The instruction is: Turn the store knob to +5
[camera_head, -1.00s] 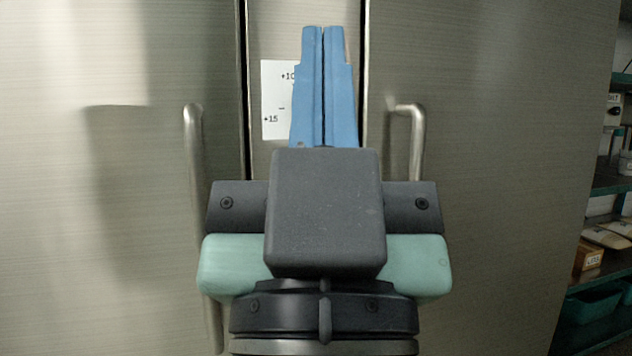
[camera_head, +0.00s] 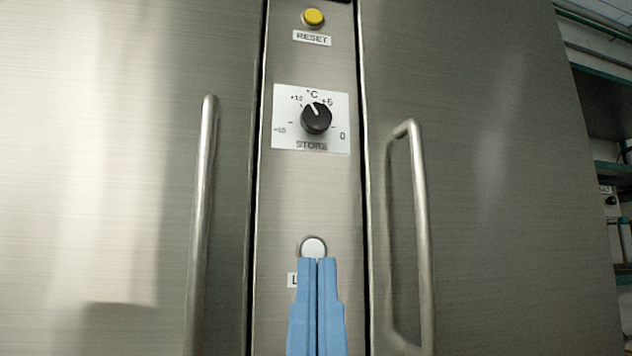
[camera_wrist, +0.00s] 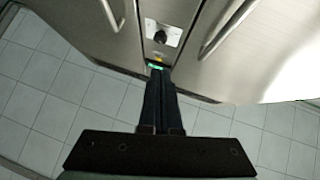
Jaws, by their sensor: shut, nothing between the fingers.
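The store knob (camera_head: 316,118) is a round black knob on a white dial plate (camera_head: 285,135) marked °C and STORE. Its white pointer line points up and slightly left, between +10 and +5. The +5 mark is at the knob's upper right, 0 at the right. My gripper (camera_head: 318,260) is shut and empty, with blue fingers pointing up. In the head view its tips sit below the dial, apart from the knob. The knob also shows in the wrist view (camera_wrist: 160,37), beyond the dark fingers (camera_wrist: 158,72).
A yellow RESET button (camera_head: 313,17) is above the dial. A white button (camera_head: 313,247) is below it, its label partly hidden by my fingers. Long door handles stand left (camera_head: 204,220) and right (camera_head: 421,230) of the narrow panel. Shelves are at far right.

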